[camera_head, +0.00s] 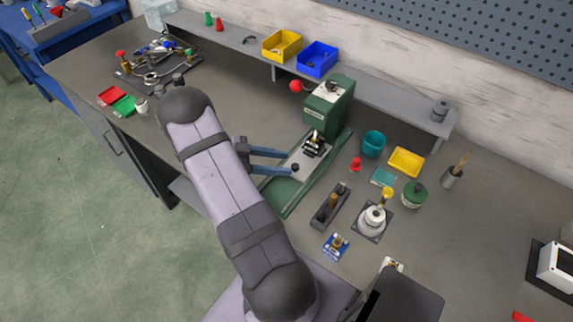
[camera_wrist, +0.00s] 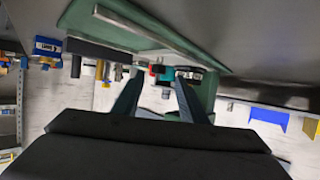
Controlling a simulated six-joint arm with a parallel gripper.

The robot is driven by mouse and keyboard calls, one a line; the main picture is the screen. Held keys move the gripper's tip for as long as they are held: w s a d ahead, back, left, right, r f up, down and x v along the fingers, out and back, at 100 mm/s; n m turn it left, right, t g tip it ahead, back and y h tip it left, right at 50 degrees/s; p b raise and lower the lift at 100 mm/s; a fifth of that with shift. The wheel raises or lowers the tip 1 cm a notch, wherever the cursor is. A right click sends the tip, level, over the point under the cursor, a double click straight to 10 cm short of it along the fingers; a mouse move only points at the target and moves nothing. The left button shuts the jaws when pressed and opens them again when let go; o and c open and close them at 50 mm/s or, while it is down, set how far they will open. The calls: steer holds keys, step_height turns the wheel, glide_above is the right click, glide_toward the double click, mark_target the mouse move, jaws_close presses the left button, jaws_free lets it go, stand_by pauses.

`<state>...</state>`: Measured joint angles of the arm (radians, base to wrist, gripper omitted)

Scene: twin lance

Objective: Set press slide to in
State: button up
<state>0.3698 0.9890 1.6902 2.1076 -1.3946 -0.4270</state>
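The plate carries a black fixture (camera_head: 313,146) and, nearer the front, a small dark knob (camera_head: 295,168). My gripper (camera_head: 289,162) reaches in from the left, its two blue fingers apart, tips by the plate and near the knob. In the wrist view my gripper (camera_wrist: 160,78) also shows spread fingers. I cannot tell whether either finger touches the knob.
Right of the base stand a dark block holder (camera_head: 330,206), a red piece (camera_head: 355,164), a teal cup (camera_head: 374,144) and a white stacked part (camera_head: 375,216). Yellow (camera_head: 281,47) and blue (camera_head: 317,60) bins sit on the rear shelf. The bench left of the press is mostly clear.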

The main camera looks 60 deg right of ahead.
steer(key=shift+b+v, duration=0.55)
steer(key=shift+v, duration=1.7)
